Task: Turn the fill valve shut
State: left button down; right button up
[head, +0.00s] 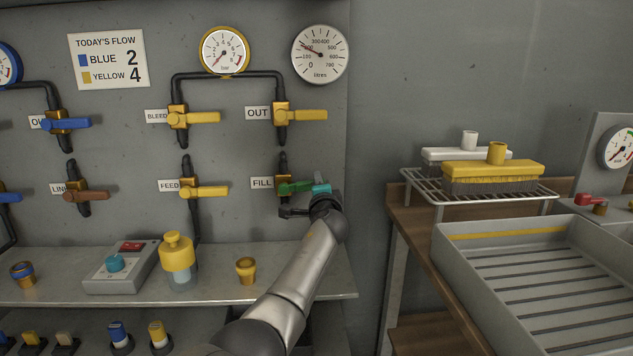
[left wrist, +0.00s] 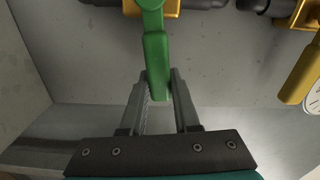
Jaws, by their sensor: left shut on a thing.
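The fill valve, beside the FILL label (head: 262,183), has a green handle (head: 294,187) on a brass body on the grey panel. The handle points right, across its upright pipe. My left gripper (head: 310,191) is at the handle's free end, partly hidden by my own wrist. In the left wrist view the green handle (left wrist: 156,55) runs down between the two grey fingers (left wrist: 160,88), which are shut on its end. My right gripper is not in view.
Yellow handles of the OUT valve (head: 308,115) above and the FEED valve (head: 205,191) to the left are close by. Below, a shelf holds a yellow-topped bottle (head: 177,252) and a small brass cup (head: 246,270). A wire rack (head: 478,198) with brushes stands right.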

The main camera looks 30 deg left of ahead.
pick_arm(q)
jog(key=shift+a+f+m, duration=0.1)
jog(key=shift+f+m, duration=0.7)
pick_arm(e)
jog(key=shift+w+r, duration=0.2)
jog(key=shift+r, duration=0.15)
pick_arm(q)
jog(key=c, duration=0.7)
grip_release()
jog(key=shift+o, duration=0.3)
jog(key=shift+r, duration=0.15)
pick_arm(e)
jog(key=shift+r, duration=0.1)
